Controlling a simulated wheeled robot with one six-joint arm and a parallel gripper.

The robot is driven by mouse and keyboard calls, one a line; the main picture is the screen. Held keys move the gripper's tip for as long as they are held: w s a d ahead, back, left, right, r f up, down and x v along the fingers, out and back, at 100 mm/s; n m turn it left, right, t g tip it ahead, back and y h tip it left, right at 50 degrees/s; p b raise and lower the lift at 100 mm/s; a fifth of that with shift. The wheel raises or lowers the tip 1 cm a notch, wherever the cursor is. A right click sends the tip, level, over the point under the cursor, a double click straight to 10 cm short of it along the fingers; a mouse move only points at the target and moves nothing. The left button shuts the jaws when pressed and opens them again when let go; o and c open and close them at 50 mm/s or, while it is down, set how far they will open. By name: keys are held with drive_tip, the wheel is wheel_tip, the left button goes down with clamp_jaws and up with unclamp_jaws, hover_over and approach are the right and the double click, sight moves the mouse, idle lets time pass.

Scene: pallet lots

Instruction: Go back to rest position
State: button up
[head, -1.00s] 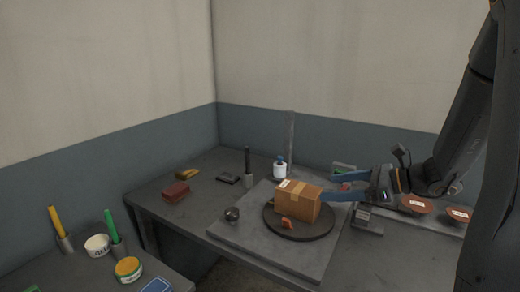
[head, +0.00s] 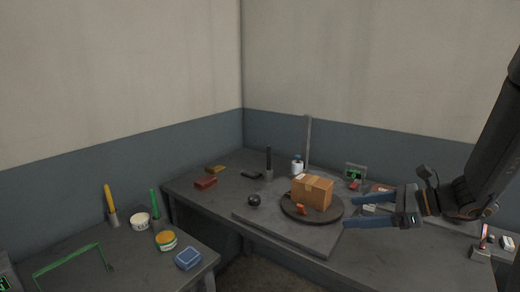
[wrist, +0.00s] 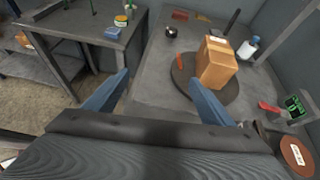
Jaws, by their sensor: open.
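My gripper (head: 362,210) is at the right of the head view, above the near right part of the table. Its two blue fingers point left and are spread apart with nothing between them. In the wrist view the open fingers (wrist: 158,103) show a clear gap. A cardboard box (head: 312,190) sits on a dark round turntable (head: 330,212), beyond and left of my fingertips. The box also shows in the wrist view (wrist: 216,63), apart from the fingers. A small orange piece (head: 303,210) is beside the box on the turntable.
The turntable rests on a grey board (head: 270,226) with an upright post (head: 307,145). A second table (head: 130,270) at left holds tubs and a blue box (head: 188,259).

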drive_tip(key=s+a+f+n+g+h, duration=0.3)
drive_tip(key=s+n+h, duration=0.2)
drive_tip(key=s+n, duration=0.3)
drive_tip(key=s+a+f+n+g+h, duration=0.3)
drive_tip(key=s+n, duration=0.6)
drive_tip(key=n, duration=0.7)
drive_tip(key=a+f+h, duration=0.1)
drive_tip(key=h, duration=0.1)
drive_tip(key=shift+s+f+h, duration=0.15)
drive_tip(key=shift+h, duration=0.25)
